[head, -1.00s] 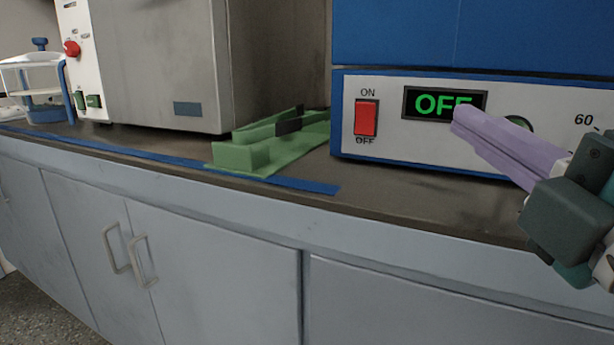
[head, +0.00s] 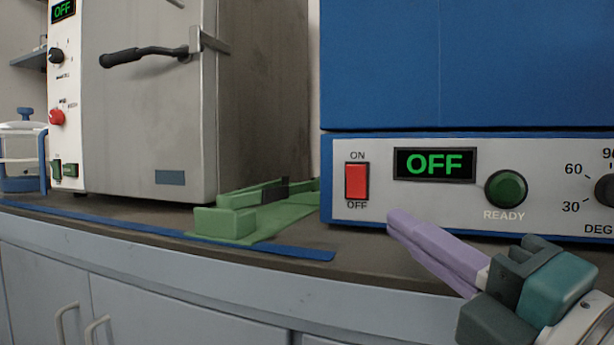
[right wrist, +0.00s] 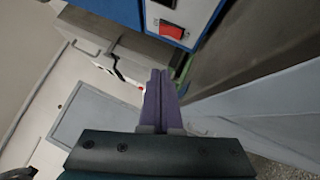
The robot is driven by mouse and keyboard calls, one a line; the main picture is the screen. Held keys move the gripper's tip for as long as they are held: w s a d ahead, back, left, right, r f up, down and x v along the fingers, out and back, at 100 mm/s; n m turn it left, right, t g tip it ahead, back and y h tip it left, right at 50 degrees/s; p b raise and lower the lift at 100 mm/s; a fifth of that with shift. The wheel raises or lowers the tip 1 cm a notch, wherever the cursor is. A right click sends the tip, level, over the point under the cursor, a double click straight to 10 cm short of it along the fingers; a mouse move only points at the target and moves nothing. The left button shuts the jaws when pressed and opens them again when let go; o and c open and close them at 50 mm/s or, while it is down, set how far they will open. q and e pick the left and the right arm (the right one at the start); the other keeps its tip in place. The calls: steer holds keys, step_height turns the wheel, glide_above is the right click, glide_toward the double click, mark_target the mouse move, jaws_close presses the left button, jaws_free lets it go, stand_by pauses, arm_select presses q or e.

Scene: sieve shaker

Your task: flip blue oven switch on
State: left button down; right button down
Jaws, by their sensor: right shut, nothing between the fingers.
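The blue oven (head: 450,65) stands at the right, with a white control panel along its lower front. Its red rocker switch (head: 356,181) is at the panel's left end, between the ON and OFF labels. The display (head: 434,163) beside it reads OFF. The switch also shows in the right wrist view (right wrist: 172,30). My right gripper (head: 392,217) is shut and empty, its purple fingers together. In the head view its tips appear below and right of the switch, apart from it. My left gripper is not in view.
A grey oven (head: 150,100) with a black handle stands at the left, its display also reading OFF. A green fixture (head: 245,215) lies on the counter between the ovens. Blue tape (head: 270,248) runs along the counter edge. A green READY lamp (head: 506,189) is right of the display.

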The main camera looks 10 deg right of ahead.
steer(key=p, duration=0.2)
glide_toward(351, 169)
steer(key=w+a, duration=0.1)
steer(key=a, duration=0.1)
steer(key=w+a, duration=0.1)
steer(key=shift+w+a+r, duration=0.1)
steer(key=shift+w+a, duration=0.2)
steer(key=shift+a, duration=0.1)
steer(key=shift+w+d+r, duration=0.3)
steer(key=shift+w+d, duration=0.2)
steer(key=shift+w, duration=0.3)
steer(key=shift+w+d+r, duration=0.3)
steer(key=shift+w+d, duration=0.25)
steer(key=shift+w, duration=0.25)
steer(key=shift+w+d+r+m+h+p, duration=0.15)
steer(key=shift+r+m+h+p, duration=0.3)
steer(key=shift+p, duration=0.6)
steer(key=shift+f+g, duration=0.2)
steer(key=shift+g, duration=0.1)
